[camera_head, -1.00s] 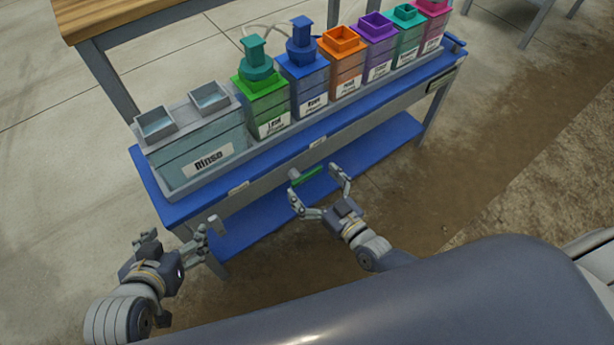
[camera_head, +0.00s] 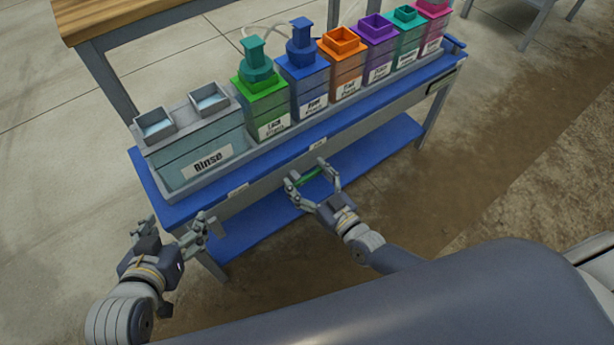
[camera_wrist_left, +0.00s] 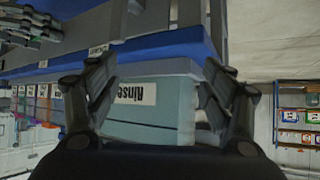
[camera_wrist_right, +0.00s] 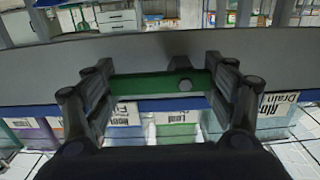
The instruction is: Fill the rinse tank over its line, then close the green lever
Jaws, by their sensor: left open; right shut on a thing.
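The rinse tank (camera_head: 190,160) is a pale translucent box labelled Rinse at the left end of the blue bench, with two square openings on top. A dark line crosses its front; I cannot tell the water level against it. The tank shows upside down in the left wrist view (camera_wrist_left: 150,118). The green lever (camera_head: 309,175) is on the bench's front rail, seen lengthwise in the right wrist view (camera_wrist_right: 150,86). My right gripper (camera_head: 307,177) is shut on the lever, fingers at both ends. My left gripper (camera_head: 204,230) is open and empty, in front of the rail below the tank.
Right of the tank stands a row of coloured containers: green (camera_head: 263,103), blue (camera_head: 308,80), orange (camera_head: 341,62), purple (camera_head: 377,48) and others. A blue lower shelf (camera_head: 262,224) lies beneath the rail. The floor in front (camera_head: 440,190) is clear.

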